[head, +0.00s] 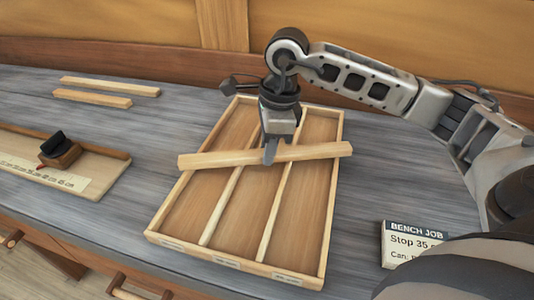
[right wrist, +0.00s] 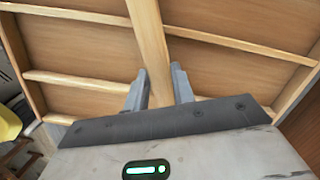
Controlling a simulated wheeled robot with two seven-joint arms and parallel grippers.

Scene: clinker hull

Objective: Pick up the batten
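The batten (head: 215,159) is a long pale wooden strip lying crosswise over the compartment tray (head: 154,229), its ends reaching past both side rims. I cannot tell if it rests on the rims or hangs just above them. My right gripper (head: 270,152) points down at the batten's middle, one finger showing on its near side. My left gripper is not in view.
Two thin wooden strips (head: 110,86) lie at the back left of the grey bench (head: 130,120). A shallow tray (head: 108,182) with a dark-topped block (head: 62,150) stands at the left. A "BENCH JOB" card (head: 400,243) stands at the right front.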

